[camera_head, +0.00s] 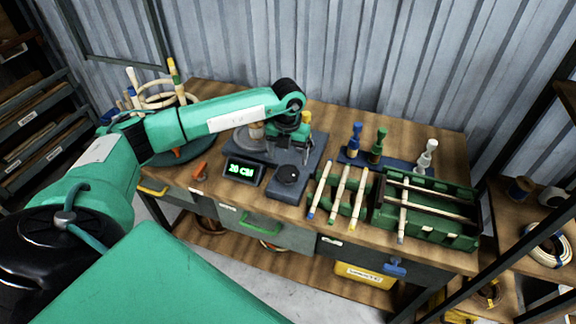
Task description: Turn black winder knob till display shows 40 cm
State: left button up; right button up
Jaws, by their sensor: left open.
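The black winder knob (288,174) sits on a dark block at the front of the winder machine (262,148), on the wooden bench (390,125). The display (242,170) beside it, to its left, shows green digits that look like 20 CM. My left arm reaches in from the left, and my left gripper (303,149) points down over the machine, behind and above the knob and apart from it. It is open; its fingertips are small and partly lost against the machine. My right gripper is not in view.
A green rack (428,222) with several rattan sticks stands at the right front. Blue, green and white clamp-like parts stand on a dark base (368,160) behind it. An orange piece (200,171) lies left of the display. Rattan coils and sticks (165,95) stand at the back left.

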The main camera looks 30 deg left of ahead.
aim_at(288, 172)
pick_arm(q)
notch_tip(288, 172, down, 6)
jog(key=shift+f+p, duration=0.2)
jog(key=shift+p, duration=0.35)
jog(key=shift+c, duration=0.2)
jog(key=c, duration=1)
